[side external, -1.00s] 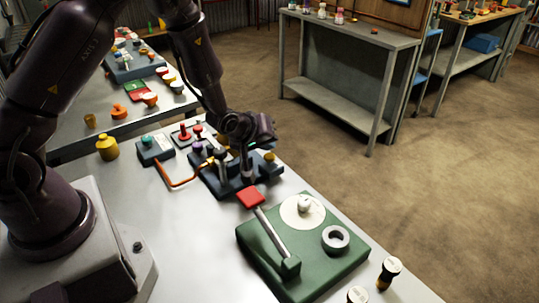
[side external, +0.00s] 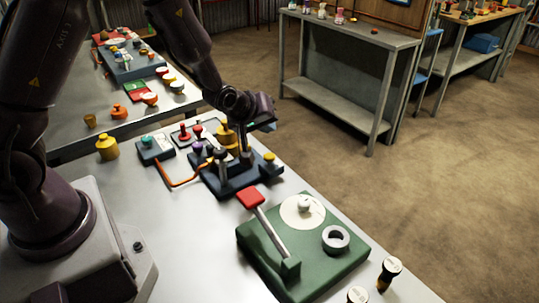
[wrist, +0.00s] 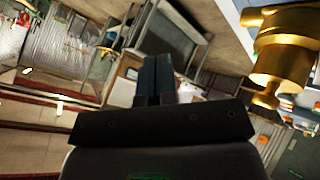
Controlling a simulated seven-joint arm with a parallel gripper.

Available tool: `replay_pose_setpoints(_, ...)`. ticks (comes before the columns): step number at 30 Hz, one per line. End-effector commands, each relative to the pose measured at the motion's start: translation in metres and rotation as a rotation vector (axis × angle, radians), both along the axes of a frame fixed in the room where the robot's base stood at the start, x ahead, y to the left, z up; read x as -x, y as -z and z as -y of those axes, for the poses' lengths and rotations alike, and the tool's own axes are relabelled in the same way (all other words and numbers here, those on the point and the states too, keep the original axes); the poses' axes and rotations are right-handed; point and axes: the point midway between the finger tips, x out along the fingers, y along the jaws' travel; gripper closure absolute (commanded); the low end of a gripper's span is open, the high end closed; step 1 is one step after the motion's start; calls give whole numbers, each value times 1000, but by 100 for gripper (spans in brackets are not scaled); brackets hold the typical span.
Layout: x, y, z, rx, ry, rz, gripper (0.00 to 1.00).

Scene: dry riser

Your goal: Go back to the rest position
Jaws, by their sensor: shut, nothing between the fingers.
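My gripper (wrist: 156,72) is shut and empty, with its dark fingers pressed together in the wrist view. In the side external view it hangs over the dark blue fixture (side external: 230,185), apart from it as far as I can see; its fingertips are hard to make out there. A brass fitting (side external: 227,138) stands on or behind this fixture, partly hidden by dark posts. A large brass fitting (wrist: 290,45) also shows at the upper right of the wrist view, beside the fingers.
A green block (side external: 300,250) with a red-ended lever (side external: 250,198) stands in front on the table (side external: 190,245). An orange hose (side external: 180,184) lies nearby. Open floor lies at right.

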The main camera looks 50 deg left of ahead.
Motion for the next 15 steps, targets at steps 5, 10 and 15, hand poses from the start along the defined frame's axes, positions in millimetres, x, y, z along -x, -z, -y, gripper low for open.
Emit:
replay_pose_setpoints(5,0,0,0,0,0,0,100)
replay_pose_setpoints(10,2,2,0,-17,18,-16,100)
replay_pose_setpoints(15,29,23,5,-75,124,-212,100)
